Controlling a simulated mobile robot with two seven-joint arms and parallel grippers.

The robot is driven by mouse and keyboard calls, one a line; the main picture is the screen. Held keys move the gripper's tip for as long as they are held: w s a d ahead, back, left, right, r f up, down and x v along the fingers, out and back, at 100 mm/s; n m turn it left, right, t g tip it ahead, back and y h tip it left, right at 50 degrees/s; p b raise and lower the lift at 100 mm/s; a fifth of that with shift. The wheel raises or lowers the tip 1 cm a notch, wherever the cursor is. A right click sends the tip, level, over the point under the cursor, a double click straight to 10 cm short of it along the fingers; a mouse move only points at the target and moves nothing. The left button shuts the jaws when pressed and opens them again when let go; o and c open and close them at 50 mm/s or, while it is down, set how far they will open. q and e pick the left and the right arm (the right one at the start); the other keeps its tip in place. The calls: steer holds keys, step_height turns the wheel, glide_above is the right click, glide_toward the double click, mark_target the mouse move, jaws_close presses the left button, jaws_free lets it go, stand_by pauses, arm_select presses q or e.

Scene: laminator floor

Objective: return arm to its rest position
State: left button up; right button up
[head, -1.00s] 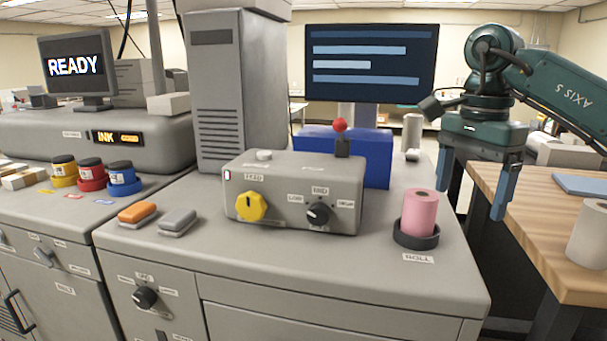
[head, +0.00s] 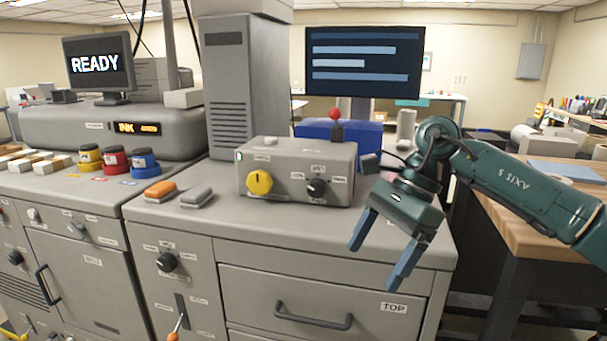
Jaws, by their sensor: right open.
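My right gripper (head: 383,258) shows at the right of the head view, on the green arm (head: 525,188) that comes in from the right edge. Its two blue fingers are spread apart and point down and to the left, with nothing between them. It hangs in front of the right part of the grey cabinet, above the drawer handle (head: 313,317) in the picture. The pink roll and its dark holder do not show; the gripper and arm cover that part of the cabinet top. My left gripper is not in view.
A grey control box (head: 297,172) with a yellow knob (head: 259,181) stands on the cabinet top. A wooden table (head: 505,222) stands at the right, behind my arm.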

steer(key=s+a+f+m+y, duration=0.2)
steer(key=s+a+m+y, duration=0.2)
steer(key=a+m+y, duration=0.3)
steer(key=s+a+f+m+y, duration=0.25)
steer(key=a+m+y, duration=0.25)
steer(key=a+y, duration=0.35)
steer(key=d+f+m+t+h, duration=0.55)
steer(key=f+m+t, duration=0.35)
steer(key=m, duration=0.8)
steer(key=d+f+m+t+h, duration=0.55)
steer(key=f+m+t, duration=0.35)
steer(key=m, duration=0.7)
steer(key=s+d+f+m+g+h, duration=0.2)
steer(key=s+d+f+m+h, duration=0.1)
steer(key=s+f, duration=0.4)
steer(key=s+d+f+m+g+h, duration=0.3)
steer(key=s+d+f+m+h, duration=0.1)
steer(key=s+f+m, duration=0.3)
steer(key=shift+d+f+m, duration=0.3)
steer(key=shift+d+f, duration=0.2)
steer(key=shift+d, duration=0.1)
